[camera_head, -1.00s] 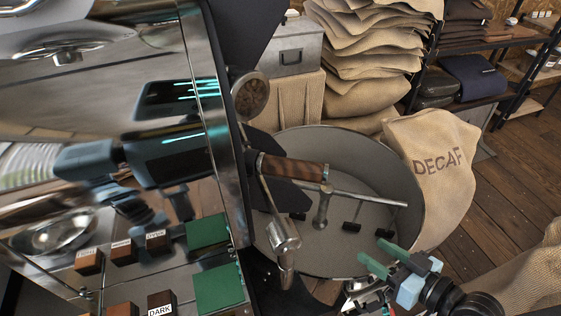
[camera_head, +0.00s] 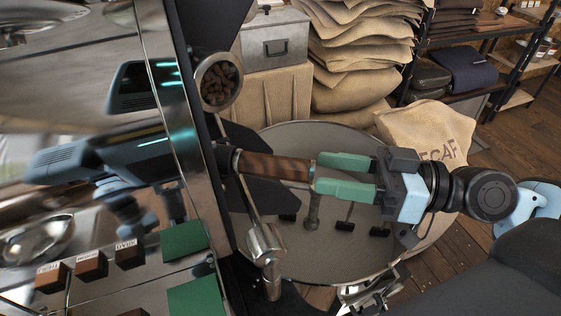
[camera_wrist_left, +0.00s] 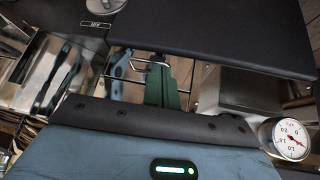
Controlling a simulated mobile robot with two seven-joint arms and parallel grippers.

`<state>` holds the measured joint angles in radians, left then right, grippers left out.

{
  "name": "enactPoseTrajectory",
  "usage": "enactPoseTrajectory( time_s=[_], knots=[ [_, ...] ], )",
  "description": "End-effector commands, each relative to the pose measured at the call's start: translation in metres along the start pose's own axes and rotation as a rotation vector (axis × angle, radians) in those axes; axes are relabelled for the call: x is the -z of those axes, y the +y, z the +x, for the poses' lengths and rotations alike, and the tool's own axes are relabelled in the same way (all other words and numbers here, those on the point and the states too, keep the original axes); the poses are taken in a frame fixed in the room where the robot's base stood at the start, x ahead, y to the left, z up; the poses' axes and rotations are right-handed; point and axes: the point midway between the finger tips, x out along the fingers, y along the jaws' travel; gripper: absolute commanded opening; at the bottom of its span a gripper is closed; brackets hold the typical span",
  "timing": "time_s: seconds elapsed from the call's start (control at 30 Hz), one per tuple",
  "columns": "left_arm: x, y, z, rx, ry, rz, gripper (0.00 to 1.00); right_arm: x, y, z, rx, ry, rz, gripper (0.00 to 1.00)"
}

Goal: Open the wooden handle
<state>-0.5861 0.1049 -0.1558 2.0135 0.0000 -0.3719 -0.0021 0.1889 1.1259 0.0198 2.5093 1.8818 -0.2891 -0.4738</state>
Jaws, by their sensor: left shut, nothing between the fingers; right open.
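The wooden handle (camera_head: 272,167) sticks out to the right from the front of the shiny roaster, above the round cooling tray (camera_head: 330,262). My right gripper (camera_head: 316,176) comes in from the right with its green fingers open. Its fingertips are at the free right end of the handle, one on the upper side and one on the lower side in the picture. Whether they touch the wood I cannot tell. My left gripper is outside the head view. In the left wrist view its green fingers (camera_wrist_left: 162,85) are together with nothing between them.
A sight cup with beans (camera_head: 218,83) sits above the handle. A metal spout (camera_head: 266,245) hangs below it. A DECAF sack (camera_head: 425,130) stands behind my right gripper. A pressure gauge (camera_wrist_left: 287,138) shows in the left wrist view.

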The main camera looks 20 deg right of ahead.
Motion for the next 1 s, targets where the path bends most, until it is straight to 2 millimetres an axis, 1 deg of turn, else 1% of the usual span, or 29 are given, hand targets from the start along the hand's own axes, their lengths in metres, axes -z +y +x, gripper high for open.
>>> enactPoseTrajectory(
  time_s=[0.17, 0.47, 0.5, 0.73, 1.0],
  knots=[
    [0.005, 0.0, -0.003, 0.001, 0.008, 0.001, 0.0, 0.002, 0.0, 0.006, -0.001, 0.005, -0.001, 0.51],
    [0.012, -0.001, -0.009, 0.002, 0.017, 0.003, 0.0, 0.003, -0.001, 0.026, 0.002, 0.005, -0.004, 0.51],
    [0.018, -0.001, -0.012, 0.003, 0.027, 0.005, 0.0, 0.006, -0.001, 0.03, 0.0, 0.009, -0.001, 0.51],
    [0.044, -0.002, -0.026, 0.008, 0.068, 0.012, 0.0, 0.008, -0.003, 0.054, 0.004, 0.009, -0.006, 0.51],
    [0.053, -0.005, -0.029, 0.012, 0.081, 0.02, 0.0, 0.003, 0.0, 0.073, 0.0, 0.004, 0.0, 0.51]
  ],
)
